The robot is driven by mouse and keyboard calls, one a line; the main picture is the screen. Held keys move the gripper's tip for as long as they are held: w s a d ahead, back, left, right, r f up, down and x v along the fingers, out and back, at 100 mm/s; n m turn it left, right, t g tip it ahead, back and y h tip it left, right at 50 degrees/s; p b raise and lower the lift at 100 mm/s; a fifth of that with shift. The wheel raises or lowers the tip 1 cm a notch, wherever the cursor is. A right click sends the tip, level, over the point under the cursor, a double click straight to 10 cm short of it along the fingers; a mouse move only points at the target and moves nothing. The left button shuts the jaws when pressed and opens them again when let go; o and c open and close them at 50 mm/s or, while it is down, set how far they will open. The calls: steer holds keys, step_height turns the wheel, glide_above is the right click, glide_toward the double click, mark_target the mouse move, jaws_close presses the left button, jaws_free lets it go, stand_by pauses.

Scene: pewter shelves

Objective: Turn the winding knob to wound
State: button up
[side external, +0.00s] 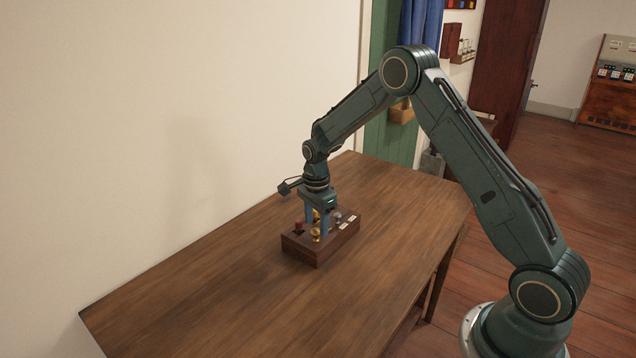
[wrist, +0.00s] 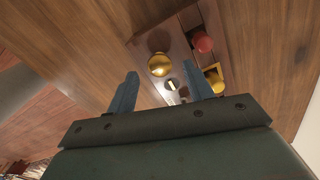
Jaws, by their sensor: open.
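A dark wooden box (side external: 300,250) with several knobs on top sits on the table. A round gold knob (wrist: 160,64) shows in the wrist view, with a small dark dial (wrist: 171,86) bearing a pale mark beside it. A red knob (side external: 298,225) is at the box's left in the side view; a yellow piece (wrist: 215,80) shows near the right finger in the wrist view. No readable label tells which is the winding knob. My gripper (side external: 317,229) points down over the box, open. In the wrist view the gold knob appears between its fingertips; contact cannot be told.
The box stands on a long wooden table (side external: 210,290) against a pale wall. The table is clear around the box. A grey knob (side external: 337,216) and pale labels (side external: 345,225) are on the box's right side. A dark cabinet and shelves stand far behind.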

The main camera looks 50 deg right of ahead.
mark_target(317, 231)
step_height(317, 231, up, 12)
steer(key=shift+r, duration=0.2)
stand_by(0.4)
steer(key=s+a+r+n+t, duration=0.1)
steer(key=s+a+r+n, duration=0.35)
steer(key=s+r, duration=0.25)
steer(key=s+a+r+n+t, duration=0.2)
steer(key=s+a+r+n, duration=0.1)
steer(key=s+r+n, duration=0.35)
steer(key=s+a+n+t, duration=0.2)
steer(key=s+n, duration=0.8)
steer(key=s, duration=0.8)
steer(key=shift+s+a+r+t, duration=0.3)
steer(key=shift+s+a+r, duration=0.05)
steer(key=shift+a, duration=0.55)
